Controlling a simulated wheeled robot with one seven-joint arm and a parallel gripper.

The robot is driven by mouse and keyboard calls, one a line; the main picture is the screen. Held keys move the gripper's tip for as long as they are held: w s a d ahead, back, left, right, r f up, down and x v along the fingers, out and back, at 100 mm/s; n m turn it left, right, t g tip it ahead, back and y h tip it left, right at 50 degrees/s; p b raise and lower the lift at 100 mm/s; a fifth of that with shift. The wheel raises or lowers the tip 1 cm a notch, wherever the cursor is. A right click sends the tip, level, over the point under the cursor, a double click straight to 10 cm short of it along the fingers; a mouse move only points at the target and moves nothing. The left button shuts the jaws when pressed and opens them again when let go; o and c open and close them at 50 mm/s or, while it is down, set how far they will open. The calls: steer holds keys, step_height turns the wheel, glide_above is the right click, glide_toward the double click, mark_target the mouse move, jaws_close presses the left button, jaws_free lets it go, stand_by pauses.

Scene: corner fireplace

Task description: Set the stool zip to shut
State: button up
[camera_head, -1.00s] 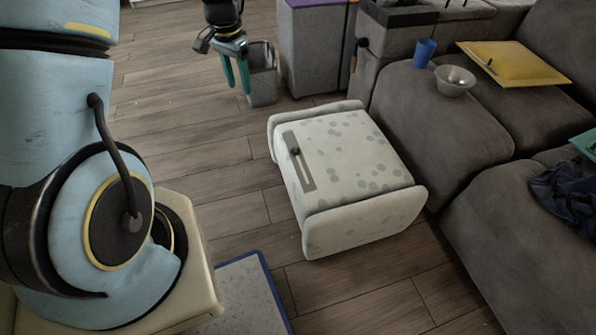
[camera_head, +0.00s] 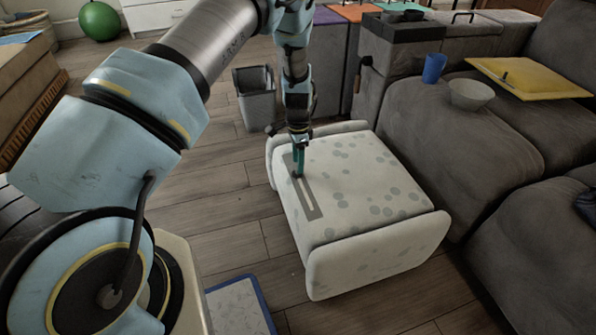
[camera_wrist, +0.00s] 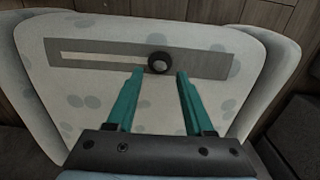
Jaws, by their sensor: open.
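The stool (camera_head: 362,190) is a pale, grey-spotted padded block with rounded ends. It stands on the wood floor in the head view. On its top is a grey zip strip (camera_head: 308,200) with a lighter slot, which shows whole in the wrist view (camera_wrist: 90,55). The dark round zip pull (camera_wrist: 160,62) sits right of the slot's middle in the wrist view. In the head view my fingers mostly cover it. My gripper (camera_wrist: 157,73) is open, with its teal fingers pointing down at the strip. The fingertips lie just short of the pull, one toward each side. I cannot tell whether they touch it.
A grey bin (camera_head: 256,98) stands behind my gripper.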

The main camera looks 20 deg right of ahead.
steer(key=shift+f, duration=1.85)
jaws_close()
